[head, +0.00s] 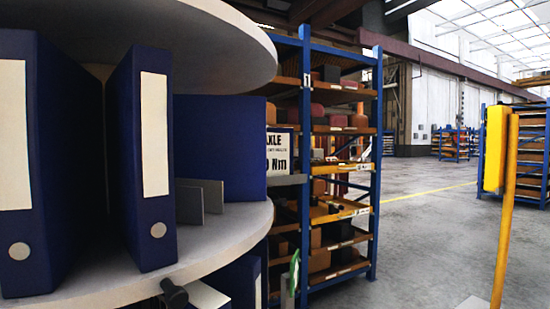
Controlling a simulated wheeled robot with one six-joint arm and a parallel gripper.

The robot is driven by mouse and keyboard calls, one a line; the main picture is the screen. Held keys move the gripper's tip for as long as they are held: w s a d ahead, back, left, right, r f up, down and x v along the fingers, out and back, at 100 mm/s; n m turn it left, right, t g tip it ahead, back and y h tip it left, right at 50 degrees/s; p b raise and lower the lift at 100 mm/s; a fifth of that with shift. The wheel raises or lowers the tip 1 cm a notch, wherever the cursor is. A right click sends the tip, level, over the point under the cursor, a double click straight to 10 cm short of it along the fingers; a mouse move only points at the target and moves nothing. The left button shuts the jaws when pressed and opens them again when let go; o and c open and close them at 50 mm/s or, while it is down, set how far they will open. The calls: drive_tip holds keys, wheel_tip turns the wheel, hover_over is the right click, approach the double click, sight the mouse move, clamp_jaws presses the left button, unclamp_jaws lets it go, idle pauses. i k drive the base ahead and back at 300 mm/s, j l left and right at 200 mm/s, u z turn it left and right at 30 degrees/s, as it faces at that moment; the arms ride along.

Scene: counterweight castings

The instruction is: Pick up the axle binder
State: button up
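Several blue binders stand on a round pale shelf (215,238) at the left. One upright blue binder (142,205) has a blank cream label and a round finger hole on its spine. Another blue binder (22,228) at the left edge has a similar blank label. A wide blue face (220,145) stands further back. No spine shows readable text, so I cannot tell which is the axle binder. My gripper is not in view.
A second round shelf (150,35) hangs over the binders. Small grey plates (207,190) stand beside them. A dark knob-like part (173,293) shows below the rim. A blue rack (375,170) with castings stands behind. A yellow post (505,200) stands at right; open floor (425,225) lies between.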

sight(280, 141)
drive_tip(key=i+l+z, duration=0.65)
drive_tip(key=z, duration=0.15)
drive_tip(key=i+l+z, duration=0.35)
drive_tip(key=i, duration=0.2)
drive_tip(key=i+z, duration=0.35)
drive_tip(key=i, duration=0.2)
drive_tip(key=i+j+u, duration=0.15)
drive_tip(key=i+u, duration=0.7)
drive_tip(key=i+l+u, duration=0.25)
drive_tip(key=i+u, duration=0.2)
drive_tip(key=i+l, duration=0.05)
drive_tip(key=i, duration=0.05)
